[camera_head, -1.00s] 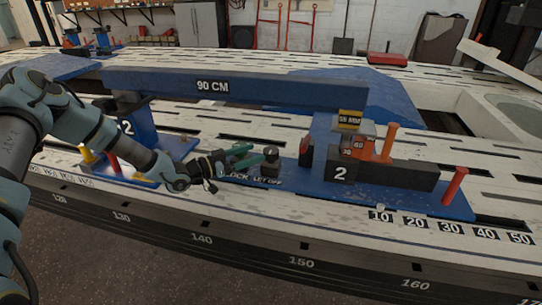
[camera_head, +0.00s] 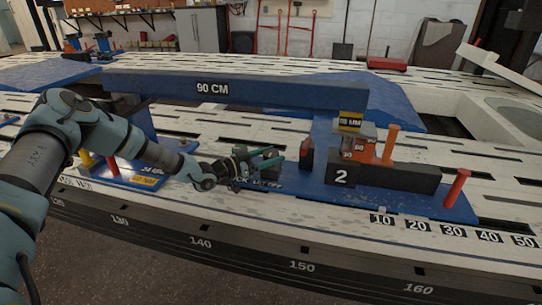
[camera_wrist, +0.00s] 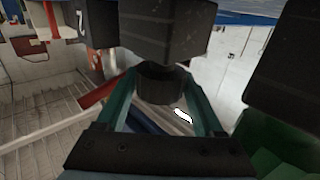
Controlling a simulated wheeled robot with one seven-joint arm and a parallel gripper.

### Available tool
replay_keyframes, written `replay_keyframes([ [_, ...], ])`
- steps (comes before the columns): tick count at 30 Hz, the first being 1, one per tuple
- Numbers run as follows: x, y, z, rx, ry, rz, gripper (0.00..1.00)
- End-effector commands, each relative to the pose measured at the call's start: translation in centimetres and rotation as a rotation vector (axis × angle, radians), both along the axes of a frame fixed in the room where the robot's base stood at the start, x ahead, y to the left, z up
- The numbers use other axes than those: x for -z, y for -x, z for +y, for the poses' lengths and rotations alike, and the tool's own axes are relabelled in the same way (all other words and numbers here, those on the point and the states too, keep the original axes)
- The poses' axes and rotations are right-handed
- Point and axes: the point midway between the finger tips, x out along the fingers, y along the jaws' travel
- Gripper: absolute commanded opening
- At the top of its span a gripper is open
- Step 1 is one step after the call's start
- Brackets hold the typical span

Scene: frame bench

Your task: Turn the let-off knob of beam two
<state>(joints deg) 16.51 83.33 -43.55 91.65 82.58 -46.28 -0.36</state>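The let-off knob (camera_wrist: 162,86) is a dark round piece on the blue base of beam two. In the wrist view it sits between the two green fingers of my gripper (camera_wrist: 160,78). In the head view my gripper (camera_head: 272,157) is low over the base beside the "LET OFF" lettering, and its fingers mostly hide the knob. The fingers stand apart, one on each side of the knob; firm contact is not visible. Beam two is the long blue bar (camera_head: 150,84) marked 90 CM, above and behind my gripper.
A black block (camera_head: 400,176) marked 2 and orange (camera_head: 390,142) and red (camera_head: 457,187) pegs stand farther right. The slotted white bench (camera_head: 215,212) is clear in front.

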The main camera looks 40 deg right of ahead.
Motion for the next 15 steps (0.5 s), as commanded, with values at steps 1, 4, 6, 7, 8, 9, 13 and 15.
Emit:
replay_keyframes([
  [1,0.00,0.00,0.01,0.000,0.000,0.000,0.62],
  [4,-0.01,-0.01,0.02,0.000,0.000,0.000,0.51],
  [6,-0.01,0.00,0.02,0.000,0.000,0.000,0.43],
  [7,-0.01,0.00,0.02,0.000,0.000,0.000,0.40],
  [8,-0.01,-0.01,0.03,0.000,0.000,0.000,0.36],
  [9,-0.01,-0.02,0.03,0.000,0.000,0.000,0.32],
  [13,-0.01,-0.01,0.03,0.000,0.000,0.000,0.17],
  [15,-0.01,-0.01,0.04,0.000,0.000,0.000,0.09],
])
